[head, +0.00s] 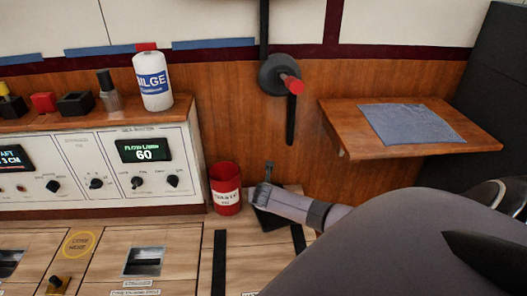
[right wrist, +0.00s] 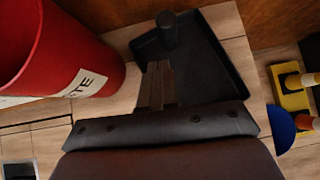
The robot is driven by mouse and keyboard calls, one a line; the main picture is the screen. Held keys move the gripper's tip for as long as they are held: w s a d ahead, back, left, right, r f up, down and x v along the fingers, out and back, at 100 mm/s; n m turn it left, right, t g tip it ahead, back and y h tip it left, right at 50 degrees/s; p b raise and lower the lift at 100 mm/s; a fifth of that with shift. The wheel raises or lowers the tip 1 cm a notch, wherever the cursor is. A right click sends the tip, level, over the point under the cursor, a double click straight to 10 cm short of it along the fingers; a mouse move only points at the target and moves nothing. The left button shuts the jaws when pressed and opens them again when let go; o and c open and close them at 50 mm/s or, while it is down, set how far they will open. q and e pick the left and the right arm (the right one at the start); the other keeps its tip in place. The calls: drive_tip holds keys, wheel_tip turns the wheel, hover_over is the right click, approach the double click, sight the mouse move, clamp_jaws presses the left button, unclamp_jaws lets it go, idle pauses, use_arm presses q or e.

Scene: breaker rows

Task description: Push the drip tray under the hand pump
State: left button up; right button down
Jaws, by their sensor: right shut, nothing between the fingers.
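The drip tray (right wrist: 228,70) is a flat black tray with a low rim and an upright round post (right wrist: 168,30) at its far-left corner. It lies on the floor by the wall, and in the head view it shows as a dark patch (head: 270,223) partly hidden by my right gripper (head: 262,192). In the right wrist view the right gripper (right wrist: 159,75) is shut and empty, its fingertips over the tray's left part, just short of the post. I cannot tell whether they touch it. The hand pump (head: 280,76), black with a red grip, is on the wall above. My left gripper is out of view.
A red waste bin (head: 225,188) stands close left of the right gripper. A wooden shelf (head: 470,140) with a blue cloth juts from the wall at right. Yellow and blue items (right wrist: 285,105) lie right of the tray in the wrist view.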

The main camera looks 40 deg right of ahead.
drive_tip(key=p+v, duration=0.3)
drive_tip(key=v, duration=0.4)
drive_tip(key=shift+s+r, duration=0.25)
drive_tip(key=shift+s, duration=0.05)
drive_tip(key=shift+a, duration=0.15)
